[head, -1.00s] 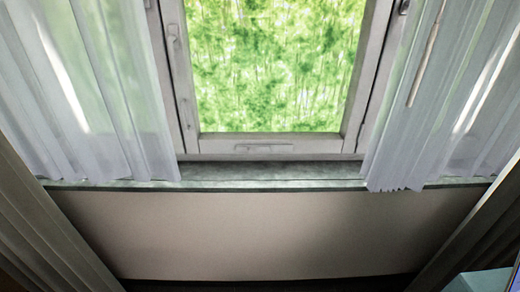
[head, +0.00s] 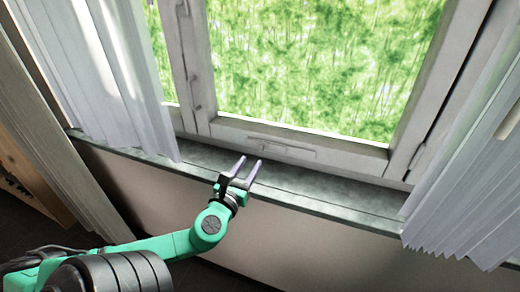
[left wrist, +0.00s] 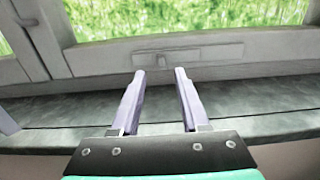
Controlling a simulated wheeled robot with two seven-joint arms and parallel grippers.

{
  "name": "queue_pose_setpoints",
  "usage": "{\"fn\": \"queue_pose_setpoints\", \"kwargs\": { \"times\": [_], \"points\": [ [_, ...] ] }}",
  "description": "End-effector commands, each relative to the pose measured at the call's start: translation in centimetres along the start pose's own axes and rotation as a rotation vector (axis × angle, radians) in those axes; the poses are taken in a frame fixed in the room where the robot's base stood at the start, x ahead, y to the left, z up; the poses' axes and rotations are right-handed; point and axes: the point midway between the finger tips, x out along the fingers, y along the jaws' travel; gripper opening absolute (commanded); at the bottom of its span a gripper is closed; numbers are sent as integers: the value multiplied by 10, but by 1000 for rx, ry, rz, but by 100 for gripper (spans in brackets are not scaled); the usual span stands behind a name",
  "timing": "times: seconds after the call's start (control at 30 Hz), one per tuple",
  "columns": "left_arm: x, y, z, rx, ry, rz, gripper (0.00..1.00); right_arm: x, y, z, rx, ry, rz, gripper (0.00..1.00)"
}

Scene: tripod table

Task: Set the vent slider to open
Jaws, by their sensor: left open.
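In the head view the vent strip (head: 284,147) is small and the tab is hard to make out. My left gripper (head: 249,161) is open and empty, its two fingers pointing toward the window over the sill. My right gripper is out of view.
A grey stone sill (head: 330,196) runs under the window. Sheer curtains hang at the left (head: 120,80) and the right (head: 465,190). A window handle (head: 190,88) is on the left frame. The space before the vent is clear.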

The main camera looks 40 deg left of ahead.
Motion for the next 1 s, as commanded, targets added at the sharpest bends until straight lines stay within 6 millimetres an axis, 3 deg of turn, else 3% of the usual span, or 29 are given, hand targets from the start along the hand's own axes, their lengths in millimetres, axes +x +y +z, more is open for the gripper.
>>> {"fn": "queue_pose_setpoints", "kwargs": {
  "times": [0.1, 0.3, 0.67, 0.8, 1.0],
  "points": [
    [31, 0, 1, 2, -5, -1, 45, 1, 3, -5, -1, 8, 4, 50],
    [65, 1, -1, -2, 0, 2, 45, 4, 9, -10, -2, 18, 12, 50],
    [75, 1, -1, -2, 3, 2, 45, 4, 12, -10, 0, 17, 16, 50],
    [75, 1, -1, -3, 3, 2, 0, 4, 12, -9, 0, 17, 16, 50],
    [75, 1, -2, -3, 3, 2, 0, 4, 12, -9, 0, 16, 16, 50]
  ]
}}
